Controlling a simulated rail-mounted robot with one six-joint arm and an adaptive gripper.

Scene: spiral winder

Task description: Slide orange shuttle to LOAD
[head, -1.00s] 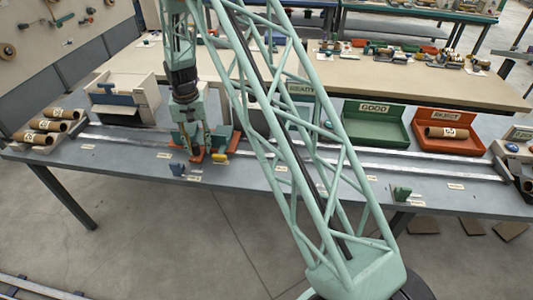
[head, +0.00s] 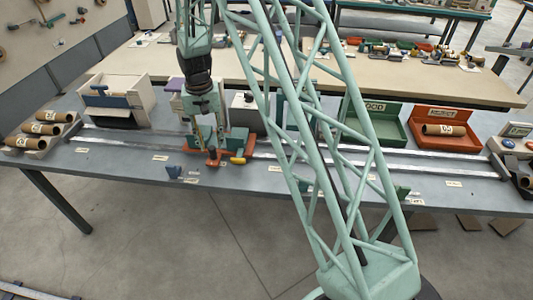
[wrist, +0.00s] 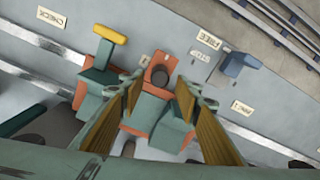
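The orange shuttle (head: 224,158) sits on the rail track along the grey bench, left of the bench's middle in the head view. It carries teal blocks, a yellow-tipped lever (head: 237,160) and an upright orange knob (head: 212,156). In the wrist view the shuttle (wrist: 145,130) lies below my gripper (wrist: 159,82), and the round dark-topped knob (wrist: 159,76) stands between the two fingers. My gripper (head: 211,148) is open, with a finger on either side of the knob; contact is unclear. A LOAD label cannot be surely read.
A blue tab (head: 174,172) stands at the bench's front edge, left of the shuttle; it also shows in the wrist view (wrist: 238,64). A CHECK label (wrist: 51,17) lies beside the track. Green (head: 393,139) and orange-red (head: 450,149) bins stand behind the rails. The track right of the shuttle looks clear.

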